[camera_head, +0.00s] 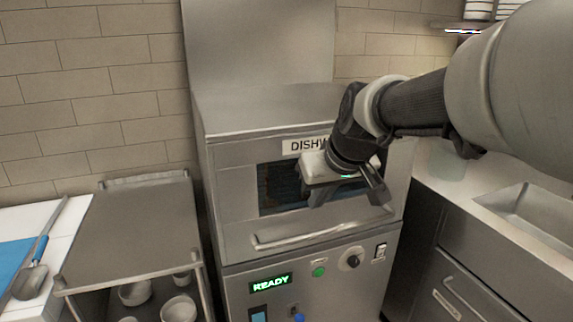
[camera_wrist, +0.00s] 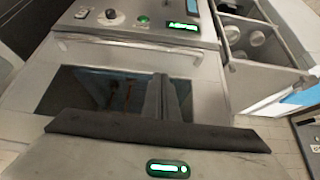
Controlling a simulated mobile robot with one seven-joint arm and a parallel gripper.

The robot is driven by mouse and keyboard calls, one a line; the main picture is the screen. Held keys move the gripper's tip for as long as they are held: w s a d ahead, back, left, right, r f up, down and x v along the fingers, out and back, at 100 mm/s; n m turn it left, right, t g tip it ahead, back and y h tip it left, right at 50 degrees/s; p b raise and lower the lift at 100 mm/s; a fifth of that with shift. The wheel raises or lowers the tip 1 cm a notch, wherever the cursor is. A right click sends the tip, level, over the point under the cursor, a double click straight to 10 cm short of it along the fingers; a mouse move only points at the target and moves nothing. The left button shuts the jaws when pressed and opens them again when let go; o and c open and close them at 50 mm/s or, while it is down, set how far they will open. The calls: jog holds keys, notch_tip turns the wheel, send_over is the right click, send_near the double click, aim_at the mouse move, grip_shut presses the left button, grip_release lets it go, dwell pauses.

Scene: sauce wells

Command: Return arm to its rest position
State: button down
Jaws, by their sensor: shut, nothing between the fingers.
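My gripper (camera_head: 380,196) hangs in front of the steel dishwasher (camera_head: 230,225) in the head view, over its dark window (camera_head: 275,190). The gripper is shut and empty. In the wrist view its two fingers (camera_wrist: 163,92) stand side by side, pressed together, in front of the same window (camera_wrist: 85,88). My arm reaches in from the upper right, raised and extended. The dishwasher door looks closed, with its bar handle (camera_head: 310,236) just below the gripper. I cannot tell the exact gap between the fingers and the door.
Below the door are a green READY display (camera_head: 271,282), a green button (camera_head: 319,271) and a knob (camera_head: 353,261). A steel rack (camera_head: 130,230) with several bowls stands left. A scoop (camera_head: 30,280) lies further left. A sink (camera_head: 530,210) and counter are at right.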

jog(key=s+d+f+m+h, duration=0.1)
jog(key=s+d+m, duration=0.15)
jog(key=s, duration=0.75)
jog(key=s+d+f+m+h, duration=0.1)
jog(key=s+d+f, duration=0.15)
jog(key=s, duration=0.85)
notch_tip(320, 180, up, 20)
jog(key=d+p, duration=0.1)
jog(key=p, duration=1.9)
jog(key=shift+s+r+g, duration=0.15)
jog(key=shift+r+g, duration=0.1)
jog(key=shift+g, duration=0.15)
